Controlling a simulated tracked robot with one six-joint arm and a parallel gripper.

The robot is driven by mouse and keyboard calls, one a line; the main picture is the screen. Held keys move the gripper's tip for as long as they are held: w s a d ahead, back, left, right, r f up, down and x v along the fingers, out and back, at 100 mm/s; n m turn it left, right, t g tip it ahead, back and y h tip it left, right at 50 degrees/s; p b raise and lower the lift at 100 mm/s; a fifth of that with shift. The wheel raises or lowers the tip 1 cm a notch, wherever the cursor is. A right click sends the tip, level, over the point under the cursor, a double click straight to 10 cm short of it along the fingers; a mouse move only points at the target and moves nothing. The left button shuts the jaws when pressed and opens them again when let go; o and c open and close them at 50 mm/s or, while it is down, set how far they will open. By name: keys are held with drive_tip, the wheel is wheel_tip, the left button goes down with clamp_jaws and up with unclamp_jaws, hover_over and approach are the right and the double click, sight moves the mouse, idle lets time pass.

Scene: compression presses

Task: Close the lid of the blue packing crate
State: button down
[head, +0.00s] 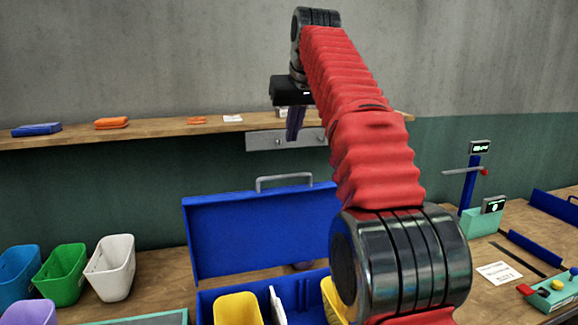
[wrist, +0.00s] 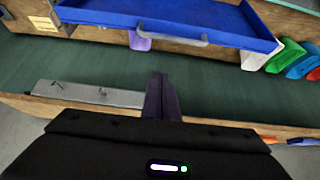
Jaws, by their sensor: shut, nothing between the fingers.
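The blue packing crate (head: 204,305) stands on the bench, partly cut off by the bottom edge of the head view. Its blue lid (head: 240,235) is open and stands upright at the back, with a grey handle (head: 283,182) on its top edge. The lid (wrist: 190,14) and handle (wrist: 172,38) also show in the wrist view. My gripper (head: 292,138) is shut and empty, pointing down, above the handle and apart from it in the head view. Its dark fingers (wrist: 158,78) are together in the wrist view. My arm hides the lid's right edge and part of the crate.
Yellow bins (head: 237,309) and a white item (head: 277,306) are inside the crate. Blue, green (head: 62,275) and white bins (head: 111,268) stand left of it. A wooden shelf (head: 165,131) and a grey wall rail (head: 265,141) lie near my gripper. A press (head: 480,215) stands right.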

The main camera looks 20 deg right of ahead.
idle(0.3)
drive_tip(key=shift+w+f, duration=0.25)
drive_tip(key=shift+f, duration=1.3)
drive_tip(key=shift+w+f, duration=0.2)
drive_tip(key=shift+f, duration=1.4)
drive_tip(key=shift+w+f, duration=0.25)
drive_tip(key=shift+f, duration=1.3)
drive_tip(key=shift+a, duration=0.1)
